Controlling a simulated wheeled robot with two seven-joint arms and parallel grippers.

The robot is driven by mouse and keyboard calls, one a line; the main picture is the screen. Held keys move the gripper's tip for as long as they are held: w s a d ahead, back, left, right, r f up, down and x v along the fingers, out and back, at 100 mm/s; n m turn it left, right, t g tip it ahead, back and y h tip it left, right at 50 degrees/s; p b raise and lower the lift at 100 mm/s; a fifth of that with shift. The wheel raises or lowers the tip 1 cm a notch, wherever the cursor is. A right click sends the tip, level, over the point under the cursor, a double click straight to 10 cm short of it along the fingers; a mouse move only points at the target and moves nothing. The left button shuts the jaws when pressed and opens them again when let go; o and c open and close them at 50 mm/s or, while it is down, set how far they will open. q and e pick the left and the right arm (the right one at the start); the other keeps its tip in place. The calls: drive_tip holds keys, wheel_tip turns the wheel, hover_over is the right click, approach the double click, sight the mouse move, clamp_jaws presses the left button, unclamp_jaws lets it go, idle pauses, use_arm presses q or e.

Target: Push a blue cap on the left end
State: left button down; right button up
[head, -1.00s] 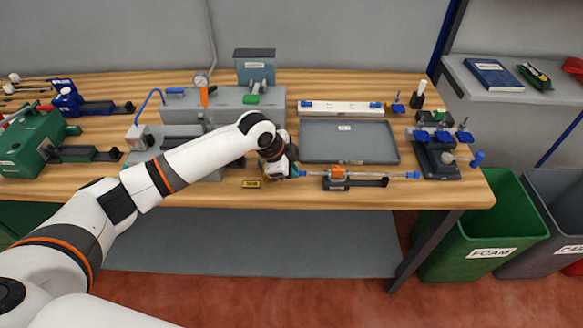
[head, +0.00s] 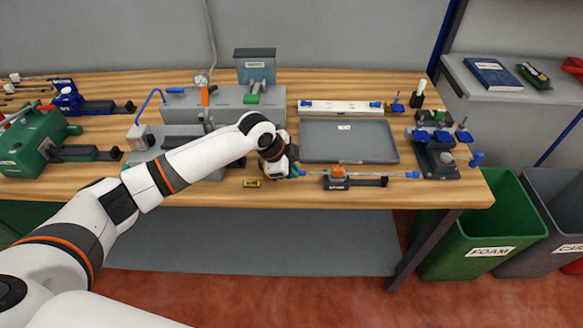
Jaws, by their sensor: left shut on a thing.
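A thin tube (head: 393,175) lies level in a small dark fixture (head: 368,182) with an orange clamp (head: 338,171) near the table's front edge. A blue cap (head: 413,174) is on its right end. My left gripper (head: 294,171) is at the tube's left end. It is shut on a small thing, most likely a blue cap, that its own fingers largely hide. A bit of blue (head: 302,173) shows between the gripper and the clamp. I cannot tell how far the cap sits on the tube. My right gripper is not in view.
A grey tray (head: 350,160) lies behind the fixture, with a white rack (head: 340,107) at the back. A dark fixture with blue knobs (head: 437,160) stands at the right. A small yellow label (head: 252,183) lies left of my gripper. A green bin (head: 470,240) stands off the table's right end.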

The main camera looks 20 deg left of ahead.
use_arm(q)
drive_tip(key=shift+w+d+p, duration=0.15)
drive_tip(key=shift+w+d, duration=0.05)
drive_tip(key=shift+d, duration=0.4)
drive_tip(key=shift+w+d+p, duration=0.15)
drive_tip(key=shift+d, duration=0.4)
idle(0.5)
drive_tip(key=c, duration=1.1)
unclamp_jaws()
drive_tip(key=shift+o, duration=0.2)
wheel_tip(320, 180, up, 7)
drive_tip(key=p, duration=0.7)
